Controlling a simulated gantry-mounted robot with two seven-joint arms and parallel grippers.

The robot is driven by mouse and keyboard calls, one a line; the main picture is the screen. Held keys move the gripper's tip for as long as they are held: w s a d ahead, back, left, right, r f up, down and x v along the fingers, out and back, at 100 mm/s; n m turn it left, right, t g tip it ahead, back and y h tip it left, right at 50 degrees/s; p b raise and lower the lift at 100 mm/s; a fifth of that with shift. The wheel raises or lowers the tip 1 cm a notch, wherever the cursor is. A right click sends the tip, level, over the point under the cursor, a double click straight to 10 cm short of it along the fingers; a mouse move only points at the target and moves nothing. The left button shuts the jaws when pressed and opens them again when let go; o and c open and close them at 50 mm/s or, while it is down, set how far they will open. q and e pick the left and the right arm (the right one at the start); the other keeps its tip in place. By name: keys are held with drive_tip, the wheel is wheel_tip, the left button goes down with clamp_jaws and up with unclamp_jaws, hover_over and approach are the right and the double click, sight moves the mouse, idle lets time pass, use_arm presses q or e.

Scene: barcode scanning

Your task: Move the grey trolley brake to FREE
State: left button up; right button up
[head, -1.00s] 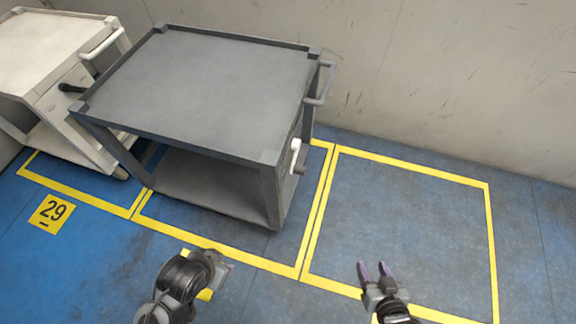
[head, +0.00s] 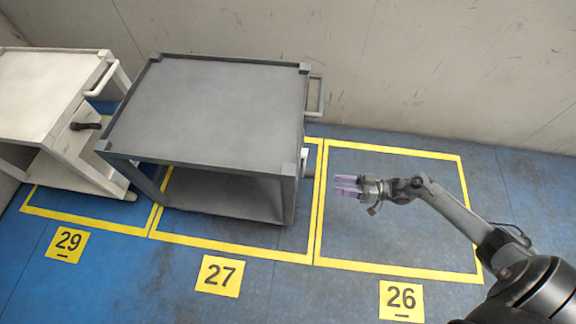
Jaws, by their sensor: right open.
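The grey trolley (head: 205,105) stands in the bay marked 27, with a flat top, a lower shelf and a handle (head: 315,95) on its right end. A small pale part (head: 304,158) shows on that right end, with a dark stub just below it that may be the brake lever. The end is seen edge-on, so any FREE marking and the lever's setting cannot be read. My right gripper (head: 338,187) is open and empty, to the right of that end, its purple fingers pointing left towards it with a gap between. My left gripper is out of view.
A cream trolley (head: 45,95) with a black lever (head: 86,126) stands at the left. Yellow number plates 29 (head: 67,244), 27 (head: 218,276) and 26 (head: 401,300) lie on the blue floor. Bay 26 holds no trolley. A wall runs behind.

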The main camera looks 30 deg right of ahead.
sight(311, 173)
drive_tip(key=shift+n, duration=0.3)
drive_tip(key=shift+w+a+r+b, duration=0.45)
drive_tip(key=shift+w+a, duration=0.75)
drive_tip(key=shift+w, duration=0.2)
drive_tip(key=shift+w+a+r+b, duration=0.35)
drive_tip(key=shift+w+a+r, duration=0.15)
drive_tip(key=shift+w+a, duration=0.85)
drive_tip(key=shift+w+a+r+b, duration=0.45)
drive_tip(key=shift+w+a, duration=0.65)
drive_tip(key=shift+w, duration=0.4)
drive_tip(key=shift+c, duration=0.5)
